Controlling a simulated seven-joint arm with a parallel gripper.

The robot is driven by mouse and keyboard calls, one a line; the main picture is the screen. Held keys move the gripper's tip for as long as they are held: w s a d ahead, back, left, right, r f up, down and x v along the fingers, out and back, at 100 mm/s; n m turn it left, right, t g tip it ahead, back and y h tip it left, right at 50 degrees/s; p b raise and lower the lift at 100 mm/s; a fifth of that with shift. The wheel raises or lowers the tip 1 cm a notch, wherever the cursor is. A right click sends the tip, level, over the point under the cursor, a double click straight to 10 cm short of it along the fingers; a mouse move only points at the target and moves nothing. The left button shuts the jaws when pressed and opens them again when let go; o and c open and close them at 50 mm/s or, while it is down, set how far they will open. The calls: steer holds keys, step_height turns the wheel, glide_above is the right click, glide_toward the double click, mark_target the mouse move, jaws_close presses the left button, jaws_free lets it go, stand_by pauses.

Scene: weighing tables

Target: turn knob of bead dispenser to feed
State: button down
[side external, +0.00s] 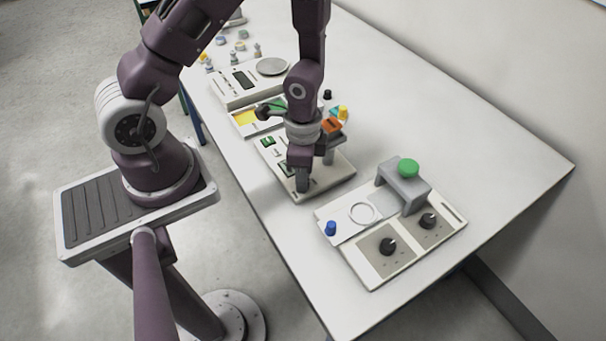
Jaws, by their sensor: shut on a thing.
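The bead dispenser seems to be the pale panel (339,177) in the middle of the table, with a grey post and an orange-topped hopper (332,125) at its back and green parts (267,142) on its left side. My gripper (301,188) points straight down at the near part of this panel. Its fingers are closed at the panel's surface on what appears to be the knob. The fingers hide the knob, so its turn angle cannot be told. My wrist covers part of the panel and hopper.
To the right is a panel with two black knobs (388,245), a blue peg (331,228) and a grey bridge with a green button (408,168). A scale with a round pan (271,66) and small weights stand farther back. The table's right side is clear.

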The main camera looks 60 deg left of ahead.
steer(key=m, duration=0.3)
steer(key=shift+m, duration=2.3)
steer(key=c, duration=1.1)
jaws_free()
steer(key=shift+c, duration=0.2)
